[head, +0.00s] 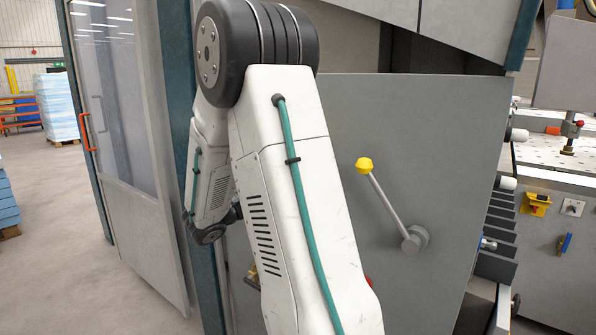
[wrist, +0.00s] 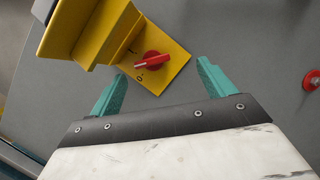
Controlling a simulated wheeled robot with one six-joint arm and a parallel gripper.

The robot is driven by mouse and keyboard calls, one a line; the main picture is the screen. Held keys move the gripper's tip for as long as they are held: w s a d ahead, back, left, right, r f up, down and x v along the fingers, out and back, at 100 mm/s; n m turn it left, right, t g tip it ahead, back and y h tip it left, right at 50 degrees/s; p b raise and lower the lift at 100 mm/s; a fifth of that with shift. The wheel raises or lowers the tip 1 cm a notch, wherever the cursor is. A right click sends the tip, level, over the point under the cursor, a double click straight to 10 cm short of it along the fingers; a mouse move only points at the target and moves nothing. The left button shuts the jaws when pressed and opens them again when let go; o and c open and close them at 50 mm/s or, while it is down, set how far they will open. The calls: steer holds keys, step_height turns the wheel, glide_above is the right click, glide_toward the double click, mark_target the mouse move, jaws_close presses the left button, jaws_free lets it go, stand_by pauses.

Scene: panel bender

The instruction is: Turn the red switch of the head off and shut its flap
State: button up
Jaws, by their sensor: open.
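In the wrist view the red switch (wrist: 152,62) sits on a yellow plate (wrist: 177,63) on the grey panel. Its handle lies nearly level in the picture, with a white mark at its left end. Dark marks, one like an I and one like a 0, are printed left of it. The yellow flap (wrist: 92,28) stands open, out from the panel, at the upper left. My gripper (wrist: 162,69) is open and empty, its teal fingertips on either side of the switch. I cannot tell how far they are from the plate. In the head view my arm hides the switch, flap and gripper.
A red round knob (wrist: 312,80) is at the right of the wrist view. In the head view a lever with a yellow knob (head: 365,165) sticks out from the grey panel (head: 440,130). A glazed door (head: 120,100) stands at the left, with open floor (head: 60,220) beyond.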

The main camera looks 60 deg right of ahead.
steer(key=s+d+r+h, duration=0.1)
steer(key=d+r, duration=0.1)
steer(key=d, duration=0.6)
steer(key=shift+n+t, duration=0.4)
steer(key=c, duration=1)
